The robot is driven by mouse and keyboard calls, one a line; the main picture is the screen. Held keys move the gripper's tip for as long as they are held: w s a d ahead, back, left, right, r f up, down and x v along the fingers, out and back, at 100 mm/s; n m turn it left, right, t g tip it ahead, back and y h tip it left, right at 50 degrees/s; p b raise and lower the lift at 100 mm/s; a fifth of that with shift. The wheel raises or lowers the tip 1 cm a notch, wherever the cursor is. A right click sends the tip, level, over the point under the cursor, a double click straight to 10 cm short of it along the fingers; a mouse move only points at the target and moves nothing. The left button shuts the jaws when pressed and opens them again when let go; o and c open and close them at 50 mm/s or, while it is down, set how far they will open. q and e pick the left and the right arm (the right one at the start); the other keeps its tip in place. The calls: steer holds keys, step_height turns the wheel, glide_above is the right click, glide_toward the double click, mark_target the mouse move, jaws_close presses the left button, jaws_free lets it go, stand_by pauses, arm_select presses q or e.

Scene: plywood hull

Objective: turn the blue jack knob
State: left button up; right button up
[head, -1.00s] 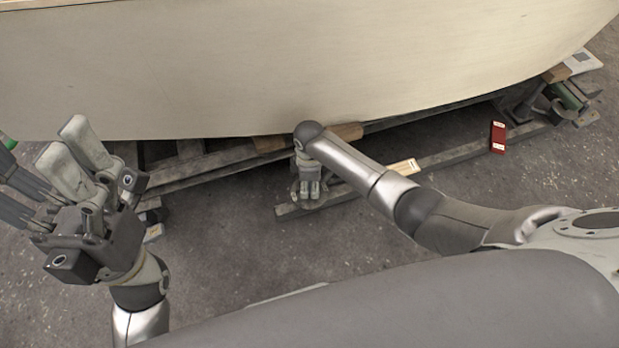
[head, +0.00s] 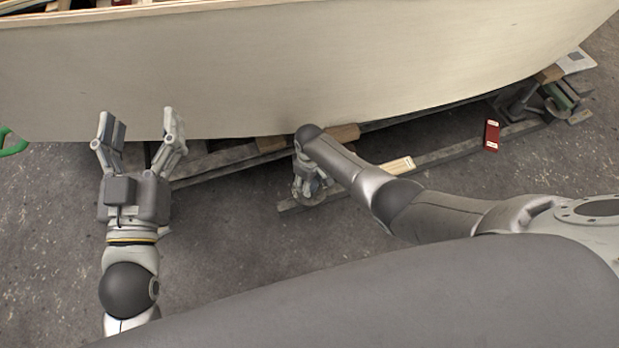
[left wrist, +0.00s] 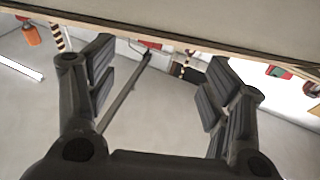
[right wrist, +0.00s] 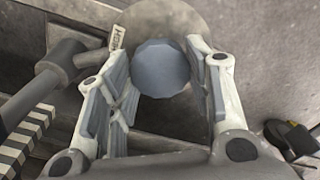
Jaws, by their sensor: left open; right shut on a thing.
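The blue jack knob (right wrist: 160,68) is a faceted grey-blue disc between the fingers of my right gripper (right wrist: 163,85) in the right wrist view. That gripper is shut on it, with a pad on each side. In the head view my right gripper (head: 308,182) is small and low beside the hull, and the knob is hard to make out there. My left gripper (head: 138,125) is open and empty in front of the hull side, fingers pointing towards it. In the left wrist view its fingers (left wrist: 155,90) are wide apart with nothing between them.
The pale plywood hull (head: 270,75) spans the back. A light wood block (head: 398,166) and a red box (head: 491,135) lie right of my right gripper. A tag reading "HIGH" (right wrist: 117,38) stands beside the knob. The floor (head: 235,240) in front is clear.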

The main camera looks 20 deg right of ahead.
steer(key=m+p, duration=0.1)
steer(key=m, duration=0.4)
steer(key=shift+m, duration=0.4)
steer(key=m+p, duration=0.1)
steer(key=m, duration=1)
steer(key=shift+m, duration=0.3)
steer(key=m, duration=0.4)
arm_select(q)
step_height(320, 180, down, 12)
steer(key=s+a+g+y, duration=0.2)
steer(key=g, duration=0.5)
steer(key=shift+s+a, duration=0.2)
arm_select(e)
steer(key=shift+m, duration=1.7)
arm_select(q)
steer(key=shift+r, duration=0.15)
arm_select(e)
steer(key=o, duration=1)
